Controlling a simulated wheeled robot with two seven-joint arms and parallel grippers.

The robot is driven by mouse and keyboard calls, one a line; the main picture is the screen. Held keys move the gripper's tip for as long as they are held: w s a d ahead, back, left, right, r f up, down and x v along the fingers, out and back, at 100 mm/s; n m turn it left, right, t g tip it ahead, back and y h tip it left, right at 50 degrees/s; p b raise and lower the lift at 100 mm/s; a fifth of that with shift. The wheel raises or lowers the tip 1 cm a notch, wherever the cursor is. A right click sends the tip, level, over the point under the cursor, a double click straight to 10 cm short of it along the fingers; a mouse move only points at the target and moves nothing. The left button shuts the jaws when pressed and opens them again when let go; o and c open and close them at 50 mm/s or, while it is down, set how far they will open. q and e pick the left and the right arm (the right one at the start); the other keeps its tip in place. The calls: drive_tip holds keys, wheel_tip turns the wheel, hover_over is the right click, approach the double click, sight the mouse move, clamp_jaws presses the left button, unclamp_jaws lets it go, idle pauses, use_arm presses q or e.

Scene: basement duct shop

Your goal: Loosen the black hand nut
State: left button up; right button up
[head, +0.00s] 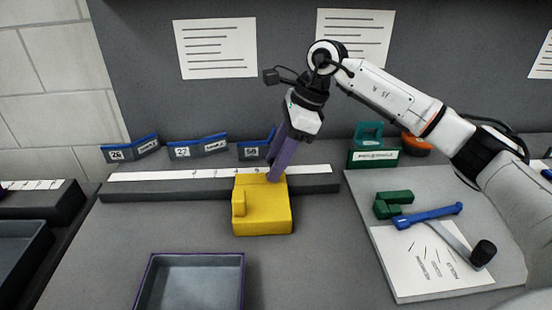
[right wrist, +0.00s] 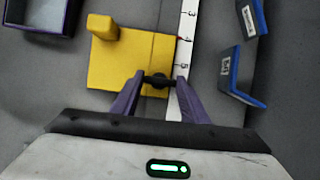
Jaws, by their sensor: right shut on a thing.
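The black hand nut (right wrist: 157,80) shows in the right wrist view at the edge of a yellow block (head: 262,212), over the white ruler strip. The yellow block also shows in the right wrist view (right wrist: 120,62). My right gripper (right wrist: 160,80) has its purple fingers on either side of the nut, shut on it. In the head view my right gripper (head: 277,175) points down at the back of the yellow block, and its fingers hide the nut there. My left gripper is in neither view.
The yellow block sits against a dark rail with a white ruler strip (head: 140,176). Blue-topped number holders (head: 198,147) stand behind it. A purple-rimmed grey tray (head: 190,256) lies in front. At right, a pale board (head: 360,200) bears green blocks (head: 393,203), a blue-handled tool (head: 428,216) and a printed sheet (head: 415,265).

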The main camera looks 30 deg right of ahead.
idle(0.4)
drive_tip(key=o, duration=1.1)
drive_tip(key=shift+c, duration=0.2)
drive_tip(key=v, duration=1)
drive_tip(key=shift+r, duration=0.2)
